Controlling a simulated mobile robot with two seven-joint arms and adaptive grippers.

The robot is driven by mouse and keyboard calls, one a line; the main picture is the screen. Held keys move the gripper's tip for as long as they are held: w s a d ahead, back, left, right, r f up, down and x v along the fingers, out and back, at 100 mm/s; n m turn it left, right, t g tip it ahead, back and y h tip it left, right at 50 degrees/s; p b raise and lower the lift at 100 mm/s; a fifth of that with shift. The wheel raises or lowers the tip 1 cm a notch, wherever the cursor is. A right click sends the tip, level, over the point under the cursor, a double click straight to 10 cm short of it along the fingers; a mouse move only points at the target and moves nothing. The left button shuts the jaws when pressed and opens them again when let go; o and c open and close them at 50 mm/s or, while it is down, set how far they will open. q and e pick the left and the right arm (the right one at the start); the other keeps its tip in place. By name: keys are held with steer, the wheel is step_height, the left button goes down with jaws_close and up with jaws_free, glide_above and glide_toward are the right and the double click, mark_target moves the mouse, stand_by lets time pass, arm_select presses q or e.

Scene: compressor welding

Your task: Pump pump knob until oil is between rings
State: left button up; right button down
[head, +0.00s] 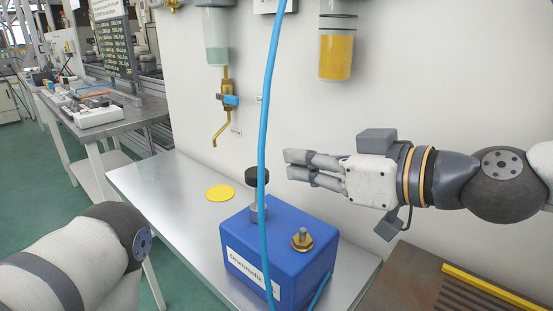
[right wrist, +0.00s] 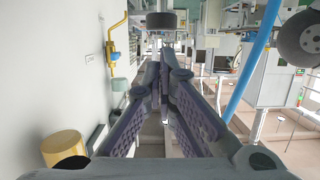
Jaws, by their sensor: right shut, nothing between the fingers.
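The black pump knob (head: 257,176) stands on a short stem on top of the blue box (head: 275,250). The oil cylinder (head: 337,58) on the wall holds yellow oil and has two dark rings near its upper part. The oil's top appears to lie close below the lower ring. My right gripper (head: 290,166) is shut and empty, right of and slightly above the knob in the head view, apart from it. In the right wrist view, which looks upside down, the knob (right wrist: 167,19) shows beyond the fingers. My left arm enters at lower left; its gripper is out of view.
A blue hose (head: 268,100) hangs in front of the box and partly covers the knob. A brass tap (head: 224,105) is on the wall. A yellow disc (head: 220,193) lies on the grey bench (head: 165,190). A brass fitting (head: 302,239) stands on the box.

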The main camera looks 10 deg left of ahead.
steer(key=shift+v, duration=1.25)
stand_by(0.8)
